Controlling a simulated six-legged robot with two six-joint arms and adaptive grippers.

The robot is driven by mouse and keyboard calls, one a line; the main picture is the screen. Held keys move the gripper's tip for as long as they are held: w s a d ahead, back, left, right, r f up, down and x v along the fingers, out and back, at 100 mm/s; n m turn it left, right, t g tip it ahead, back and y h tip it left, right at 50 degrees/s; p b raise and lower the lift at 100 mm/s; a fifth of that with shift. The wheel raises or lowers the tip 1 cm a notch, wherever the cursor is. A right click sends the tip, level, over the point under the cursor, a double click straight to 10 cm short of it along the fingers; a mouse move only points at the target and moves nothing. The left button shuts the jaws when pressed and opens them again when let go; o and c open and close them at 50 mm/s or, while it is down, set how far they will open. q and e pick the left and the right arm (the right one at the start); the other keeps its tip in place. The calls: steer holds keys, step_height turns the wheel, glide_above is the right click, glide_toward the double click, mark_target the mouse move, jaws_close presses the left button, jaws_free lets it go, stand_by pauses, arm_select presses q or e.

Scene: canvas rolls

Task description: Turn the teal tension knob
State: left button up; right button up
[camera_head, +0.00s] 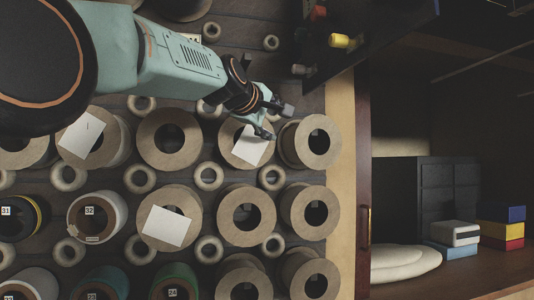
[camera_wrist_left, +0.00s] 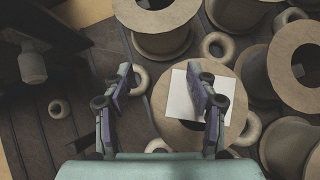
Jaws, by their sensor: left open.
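No knob shows clearly as teal. A dark panel (camera_head: 375,45) at the upper right of the head view carries a yellow knob (camera_head: 340,41), a red knob (camera_head: 318,12) and a dull grey knob (camera_head: 299,70), whose true colour I cannot tell in this light. A greyish knob (camera_wrist_left: 32,65) also shows at the upper left of the wrist view, beside a dark box. My left gripper (camera_head: 277,122) is open and empty over the rolls, below the panel and apart from the knobs. Its two fingers (camera_wrist_left: 166,85) stand wide apart in the wrist view. My right gripper is not in view.
Upright canvas rolls (camera_head: 246,216) and small rings (camera_head: 140,179) fill the floor; white sheets (camera_head: 168,226) lie on some. A wooden edge (camera_head: 341,170) bounds them at right. Beyond it, a shelf holds a pale cushion-like pile (camera_head: 402,262) and coloured boxes (camera_head: 502,230).

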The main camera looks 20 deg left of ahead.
arm_select(q)
steer(key=shift+m+g+y, duration=0.3)
steer(key=shift+g, duration=0.2)
steer(key=f, duration=0.4)
steer(key=w+f, duration=0.1)
steer(key=f, duration=0.2)
steer(key=shift+a+f, duration=0.1)
steer(key=shift+a, duration=0.15)
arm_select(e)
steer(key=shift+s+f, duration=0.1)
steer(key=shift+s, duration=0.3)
arm_select(q)
steer(key=shift+a, duration=0.1)
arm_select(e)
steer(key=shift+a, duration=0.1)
arm_select(q)
steer(key=shift+s+a, duration=0.1)
steer(key=shift+s, duration=0.05)
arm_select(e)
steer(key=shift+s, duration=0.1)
